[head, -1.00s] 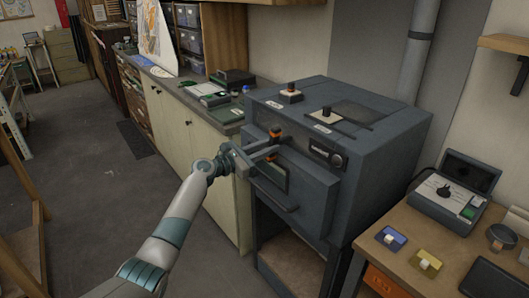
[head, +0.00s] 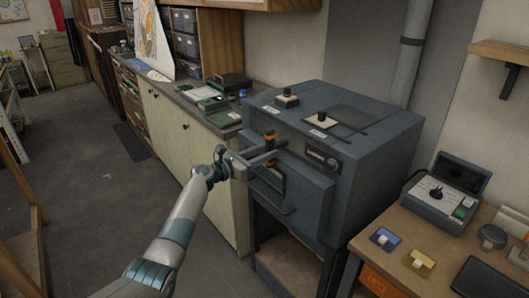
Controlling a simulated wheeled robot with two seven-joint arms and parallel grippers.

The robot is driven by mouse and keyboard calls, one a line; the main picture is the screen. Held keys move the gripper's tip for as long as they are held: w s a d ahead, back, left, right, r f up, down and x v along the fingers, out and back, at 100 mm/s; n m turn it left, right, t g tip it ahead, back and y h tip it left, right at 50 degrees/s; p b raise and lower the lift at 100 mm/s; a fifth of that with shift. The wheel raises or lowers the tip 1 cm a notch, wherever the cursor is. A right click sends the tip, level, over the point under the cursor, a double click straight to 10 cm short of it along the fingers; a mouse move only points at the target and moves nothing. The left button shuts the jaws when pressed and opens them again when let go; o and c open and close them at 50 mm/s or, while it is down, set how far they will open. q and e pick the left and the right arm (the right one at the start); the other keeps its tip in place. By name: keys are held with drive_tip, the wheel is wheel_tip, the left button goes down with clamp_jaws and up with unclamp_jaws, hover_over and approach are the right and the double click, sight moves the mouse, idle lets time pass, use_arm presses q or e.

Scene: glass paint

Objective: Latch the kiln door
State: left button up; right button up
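The dark blue-grey kiln (head: 375,165) stands at the centre right. Its door (head: 308,200), with a bar handle (head: 272,205), is on the front and stands out from the body. I cannot tell whether it is fully flush. An upright orange-and-black latch handle (head: 270,136) is at the door's upper left. My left gripper (head: 276,151) is at this handle, its fingers apart, one on either side of it. Whether they touch it is unclear, and the fingers partly hide the handle's lower part. My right gripper is not in view.
A counter (head: 185,97) with boxes and small devices runs along the wall left of the kiln. A wooden table (head: 395,265) at right holds a control box (head: 440,200) and blue and yellow pieces. The floor (head: 100,200) at left is clear.

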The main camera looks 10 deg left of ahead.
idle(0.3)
use_arm(q)
drive_tip(key=shift+a, duration=0.15)
drive_tip(key=shift+s+a, duration=0.3)
drive_tip(key=shift+s, duration=0.15)
drive_tip(key=b+v, duration=0.3)
drive_tip(key=v, duration=1.3)
drive_tip(key=shift+b, duration=0.3)
drive_tip(key=shift+f, duration=0.15)
